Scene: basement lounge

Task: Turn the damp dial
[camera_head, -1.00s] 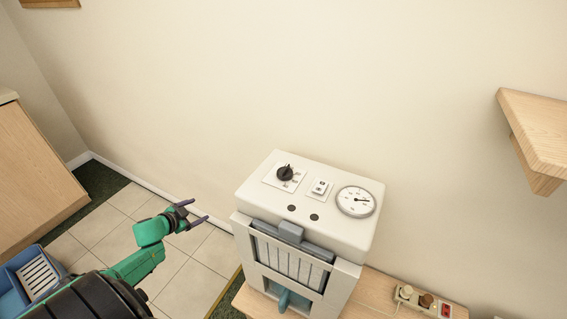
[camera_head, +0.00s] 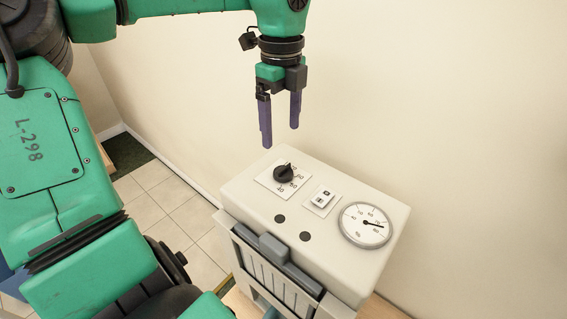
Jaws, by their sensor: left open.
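A black dial (camera_head: 284,173) with a pointer sits on a white scale plate with numbers, on the top panel of a white machine (camera_head: 240,197). My left gripper (camera_head: 281,137) hangs above and slightly behind the dial, fingers pointing down. Its two purple fingers are apart with nothing between them, and they do not touch the dial. A round gauge (camera_head: 366,225) with a dark needle is at the right of the panel. A small white switch (camera_head: 322,199) lies between dial and gauge. My right gripper is not in view.
Two dark round spots (camera_head: 280,218) mark the panel's front. A grey-blue handle and slatted front (camera_head: 275,270) are below. The cream wall (camera_head: 450,100) rises behind the machine. The tiled floor (camera_head: 165,215) lies to the left. My left arm covers much of the left side.

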